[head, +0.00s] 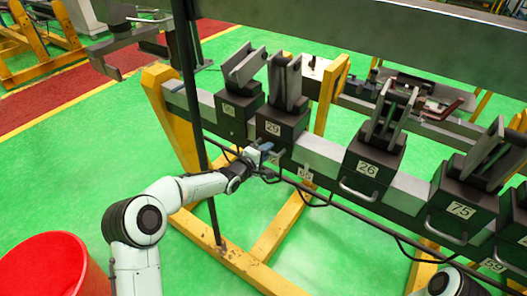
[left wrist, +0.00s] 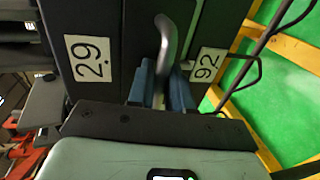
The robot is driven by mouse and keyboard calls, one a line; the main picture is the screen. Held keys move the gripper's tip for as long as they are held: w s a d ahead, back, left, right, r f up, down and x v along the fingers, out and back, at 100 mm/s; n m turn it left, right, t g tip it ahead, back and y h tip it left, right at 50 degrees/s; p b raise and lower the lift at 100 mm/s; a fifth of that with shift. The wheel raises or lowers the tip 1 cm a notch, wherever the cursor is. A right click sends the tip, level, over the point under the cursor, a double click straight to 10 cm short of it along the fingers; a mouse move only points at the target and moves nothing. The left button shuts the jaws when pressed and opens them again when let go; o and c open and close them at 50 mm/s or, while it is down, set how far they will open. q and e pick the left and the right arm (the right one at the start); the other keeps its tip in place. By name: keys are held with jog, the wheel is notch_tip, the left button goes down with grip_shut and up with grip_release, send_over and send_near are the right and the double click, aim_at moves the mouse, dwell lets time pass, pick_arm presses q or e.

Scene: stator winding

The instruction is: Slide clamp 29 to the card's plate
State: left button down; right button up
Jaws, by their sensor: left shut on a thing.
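Clamp 29 (head: 280,125) is a dark block with an upright grey jaw, seated on the long rail. Its white label reads 29 (left wrist: 92,57) in the left wrist view. My left gripper (head: 268,152) is at the front of clamp 29. Its blue fingers (left wrist: 162,85) are shut around the clamp's grey metal handle (left wrist: 166,40). A white number plate (left wrist: 208,65) reading 92 is to the right of the handle in the left wrist view; a small plate (head: 305,172) shows below the rail in the head view. I see no card. My right gripper is out of view.
Another clamp (head: 240,110) stands close to the left of clamp 29. Clamp 26 (head: 370,165) stands to the right, with bare rail (head: 318,152) between. Clamp 75 (head: 462,205) is farther right. A dark post (head: 190,100) and a red bin (head: 50,265) are at the left.

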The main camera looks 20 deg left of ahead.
pick_arm(q)
jog(key=shift+w+a, duration=0.15)
jog(key=shift+a, duration=0.3)
jog(key=shift+d, duration=0.1)
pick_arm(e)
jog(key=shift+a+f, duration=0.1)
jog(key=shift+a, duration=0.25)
pick_arm(q)
jog(key=c, duration=1.2)
grip_release()
jog(key=shift+d, duration=0.1)
